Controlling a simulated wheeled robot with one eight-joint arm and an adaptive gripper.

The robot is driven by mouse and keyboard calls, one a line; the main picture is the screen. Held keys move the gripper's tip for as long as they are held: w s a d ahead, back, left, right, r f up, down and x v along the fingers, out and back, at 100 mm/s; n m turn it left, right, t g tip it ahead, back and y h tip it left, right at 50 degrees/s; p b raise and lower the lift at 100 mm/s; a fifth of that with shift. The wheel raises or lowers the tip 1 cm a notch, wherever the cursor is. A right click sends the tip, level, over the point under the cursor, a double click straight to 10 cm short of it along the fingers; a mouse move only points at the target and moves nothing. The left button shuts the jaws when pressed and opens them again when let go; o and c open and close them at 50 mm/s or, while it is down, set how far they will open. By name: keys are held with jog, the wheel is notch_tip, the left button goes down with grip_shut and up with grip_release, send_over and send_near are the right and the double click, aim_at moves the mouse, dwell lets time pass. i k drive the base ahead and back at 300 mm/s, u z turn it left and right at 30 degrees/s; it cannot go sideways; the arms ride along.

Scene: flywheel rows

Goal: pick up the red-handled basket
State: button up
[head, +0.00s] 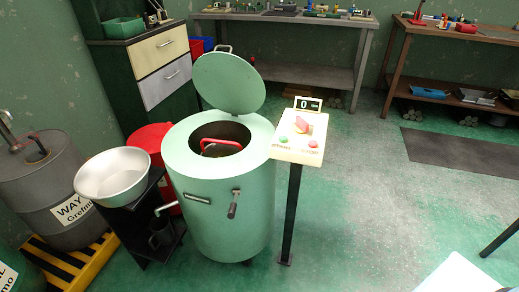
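The red-handled basket sits down inside the round opening of a mint-green drum machine (215,205). Its red handle (221,142) arcs across the opening, and the basket's body is mostly hidden by the drum's rim. The machine's round lid (229,82) is swung up at the back, so the opening is uncovered. My gripper is not in view.
A control post with buttons and a display (300,138) stands just right of the machine. A metal bowl (113,176) on a black stand and a red bin (150,138) are at its left. Benches (290,72) line the back. The floor (365,215) at right is mostly clear.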

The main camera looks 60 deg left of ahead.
aim_at(219, 148)
jog(key=z, duration=0.4)
jog(key=k, duration=2.3)
jog(key=u, duration=1.25)
jog(key=i, duration=1)
jog(key=z, duration=0.1)
